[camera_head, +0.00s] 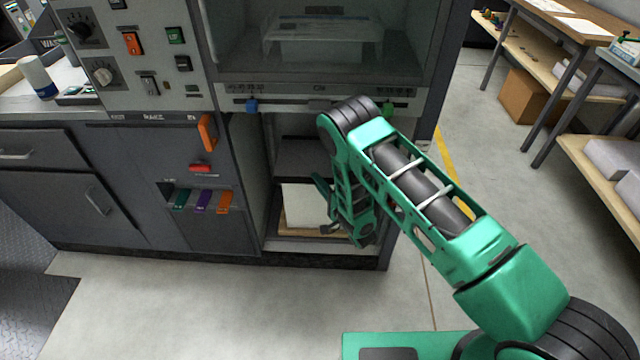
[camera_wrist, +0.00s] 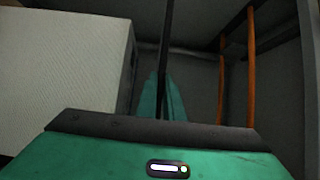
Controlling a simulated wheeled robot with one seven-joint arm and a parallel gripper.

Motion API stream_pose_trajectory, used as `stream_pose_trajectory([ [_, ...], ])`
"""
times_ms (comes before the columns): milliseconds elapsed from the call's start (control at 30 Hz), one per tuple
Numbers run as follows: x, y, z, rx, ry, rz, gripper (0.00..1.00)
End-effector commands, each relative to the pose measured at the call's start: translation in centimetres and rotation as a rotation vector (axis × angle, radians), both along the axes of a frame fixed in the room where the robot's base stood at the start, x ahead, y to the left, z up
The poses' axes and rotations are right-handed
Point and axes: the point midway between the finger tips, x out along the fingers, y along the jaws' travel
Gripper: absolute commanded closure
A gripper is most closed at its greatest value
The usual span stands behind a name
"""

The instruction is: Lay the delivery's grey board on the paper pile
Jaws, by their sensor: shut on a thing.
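The paper pile (camera_head: 303,206) is a white block low in the open bay of the grey cabinet, on a tan base (camera_head: 292,231). A large pale block, which looks like the same pile, fills the left of the wrist view (camera_wrist: 62,75). My gripper (camera_wrist: 161,97) is in this bay, to the right of the pile, with its green fingers shut on a thin dark board seen edge-on (camera_wrist: 166,40). It looks like the grey board. My arm hides most of the gripper in the head view, and I cannot make out the board there.
Two orange bars (camera_wrist: 251,70) stand at the right in the wrist view. The bay has side walls and a dark shelf (camera_head: 300,150) above the pile. Coloured handles (camera_head: 203,200) stick out of the cabinet front at left. The floor (camera_head: 200,310) in front is clear.

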Motion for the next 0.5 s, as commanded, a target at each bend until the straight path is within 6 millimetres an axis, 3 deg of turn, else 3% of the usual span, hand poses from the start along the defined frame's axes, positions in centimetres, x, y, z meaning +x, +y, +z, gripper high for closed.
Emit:
stream_pose_trajectory([
  [100, 0.0, -0.1, -1.8, 0.001, 0.001, -0.001, 1.0],
  [333, 0.1, -0.3, -3.3, -0.001, 0.001, -0.004, 1.0],
  [500, 0.1, -0.5, -5.6, 0.0, 0.001, -0.006, 1.0],
])
